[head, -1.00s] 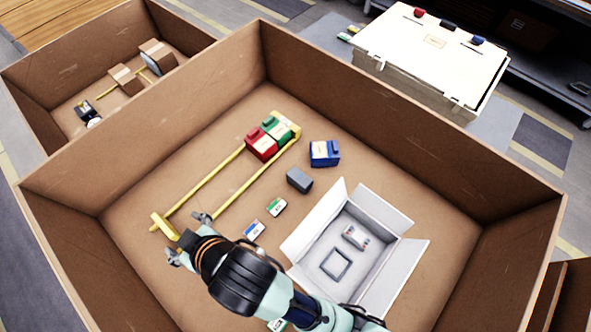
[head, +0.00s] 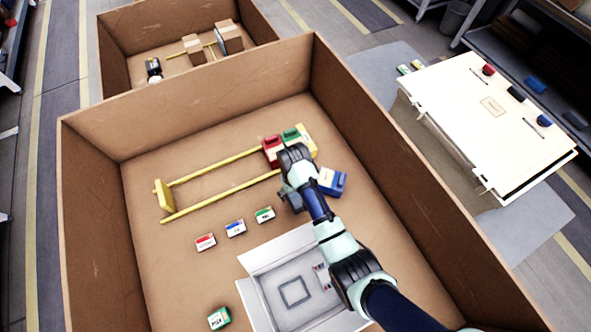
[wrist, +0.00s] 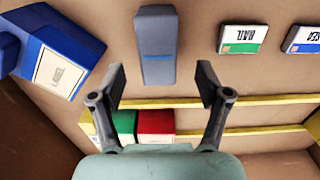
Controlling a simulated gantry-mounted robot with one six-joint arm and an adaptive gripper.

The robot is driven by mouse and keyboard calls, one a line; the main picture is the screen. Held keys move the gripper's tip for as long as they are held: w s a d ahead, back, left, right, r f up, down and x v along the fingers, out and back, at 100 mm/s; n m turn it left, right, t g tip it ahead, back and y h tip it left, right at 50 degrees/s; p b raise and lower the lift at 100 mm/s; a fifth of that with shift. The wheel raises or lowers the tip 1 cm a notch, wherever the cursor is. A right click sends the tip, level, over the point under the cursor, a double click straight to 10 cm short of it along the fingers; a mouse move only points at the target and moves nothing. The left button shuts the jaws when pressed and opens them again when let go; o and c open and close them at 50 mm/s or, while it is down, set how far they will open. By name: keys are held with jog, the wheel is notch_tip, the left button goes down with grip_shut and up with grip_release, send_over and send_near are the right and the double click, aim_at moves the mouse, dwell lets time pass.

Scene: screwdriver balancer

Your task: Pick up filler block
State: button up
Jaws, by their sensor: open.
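The grey block with a thin blue line, which I take as the filler block, shows in the wrist view (wrist: 157,45). My gripper (wrist: 161,82) is open and empty. The block lies ahead of the gap between the fingertips, roughly lined up with it, and no finger visibly touches it. In the head view my arm's end covers the block's spot, so the fingers and block are not clear there.
A blue block (head: 335,183) lies close beside my arm. Red (head: 271,150) and green (head: 291,138) blocks sit at one end of the yellow rail frame (head: 215,165). Several small labelled cards (head: 235,228) and an open white box (head: 262,302) lie nearby.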

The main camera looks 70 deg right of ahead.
jog(key=f, duration=0.2)
jog(key=f+b, duration=0.1)
jog(key=f, duration=0.1)
jog(key=f+b, duration=0.1)
jog(key=f, duration=0.1)
jog(key=shift+s, duration=0.25)
jog(key=shift+r, duration=0.15)
jog(key=c, duration=1)
jog(key=shift+c, duration=0.2)
notch_tip(320, 180, up, 20)
jog(key=p, duration=0.8)
